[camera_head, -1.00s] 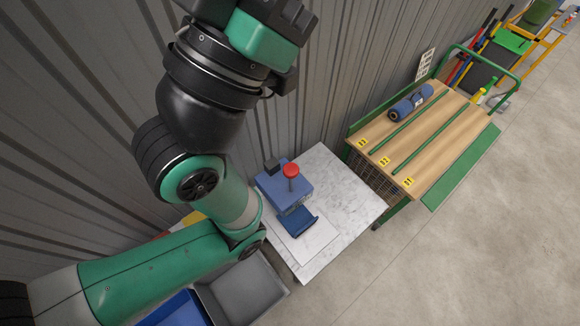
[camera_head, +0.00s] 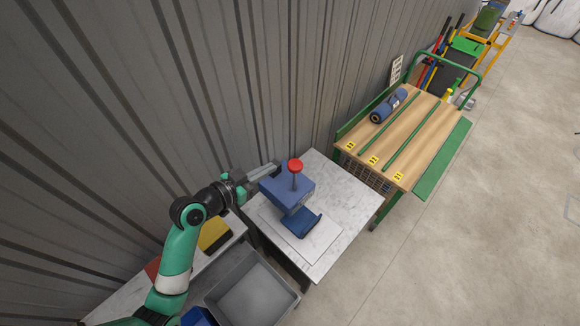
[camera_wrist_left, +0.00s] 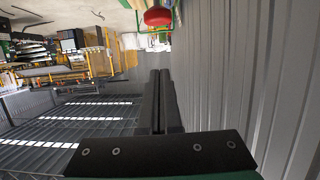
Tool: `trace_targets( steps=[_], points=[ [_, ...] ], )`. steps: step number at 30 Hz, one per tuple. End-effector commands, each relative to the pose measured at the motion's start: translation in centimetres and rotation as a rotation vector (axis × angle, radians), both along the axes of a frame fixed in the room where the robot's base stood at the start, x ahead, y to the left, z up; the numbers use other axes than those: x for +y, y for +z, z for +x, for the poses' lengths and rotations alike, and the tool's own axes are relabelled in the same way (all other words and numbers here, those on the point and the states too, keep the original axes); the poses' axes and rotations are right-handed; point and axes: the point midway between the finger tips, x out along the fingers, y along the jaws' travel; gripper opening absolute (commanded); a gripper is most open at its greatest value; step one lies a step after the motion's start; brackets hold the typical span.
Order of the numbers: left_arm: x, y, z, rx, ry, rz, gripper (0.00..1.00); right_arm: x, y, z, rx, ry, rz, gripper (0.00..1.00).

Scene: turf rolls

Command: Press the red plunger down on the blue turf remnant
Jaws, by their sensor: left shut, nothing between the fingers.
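The red plunger (camera_head: 295,166) is a round knob on a thin upright stem, standing on top of a blue press (camera_head: 285,186). A dark blue curved piece (camera_head: 301,224), which looks like the turf remnant, lies at the front foot of the press on a white board. My left gripper (camera_head: 276,166) is shut and empty, just left of the plunger near the back of the press, and appears apart from the knob. In the left wrist view the shut fingers (camera_wrist_left: 160,78) point toward the red knob (camera_wrist_left: 158,16), which shows beyond them. My right gripper is not in view.
The press stands on a marble-topped table (camera_head: 340,190) beside a corrugated wall (camera_head: 230,80). A grey bin (camera_head: 245,290) and a yellow item (camera_head: 215,235) are nearer. A wooden-topped cart (camera_head: 405,135) holding a blue roll (camera_head: 388,106) stands to the right.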

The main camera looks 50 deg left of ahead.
Motion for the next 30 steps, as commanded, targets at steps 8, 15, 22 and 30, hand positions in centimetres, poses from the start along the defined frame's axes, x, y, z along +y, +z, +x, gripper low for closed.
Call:
trace_targets(
  steps=[8, 15, 22, 30],
  points=[
    [0.1, 0.1, 0.1, -0.003, 0.003, 0.002, 0.0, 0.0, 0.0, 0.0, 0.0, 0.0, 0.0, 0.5],
    [0.1, -0.9, 2.1, -0.005, 0.0, 0.004, 0.0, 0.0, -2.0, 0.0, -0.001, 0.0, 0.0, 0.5],
    [0.3, -1.7, 6.7, -0.003, -0.001, 0.001, 0.0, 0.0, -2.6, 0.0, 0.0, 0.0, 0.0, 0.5],
    [0.4, -4.9, 9.5, 0.001, 0.002, 0.0, 0.0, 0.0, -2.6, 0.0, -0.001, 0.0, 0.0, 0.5]
  ],
)
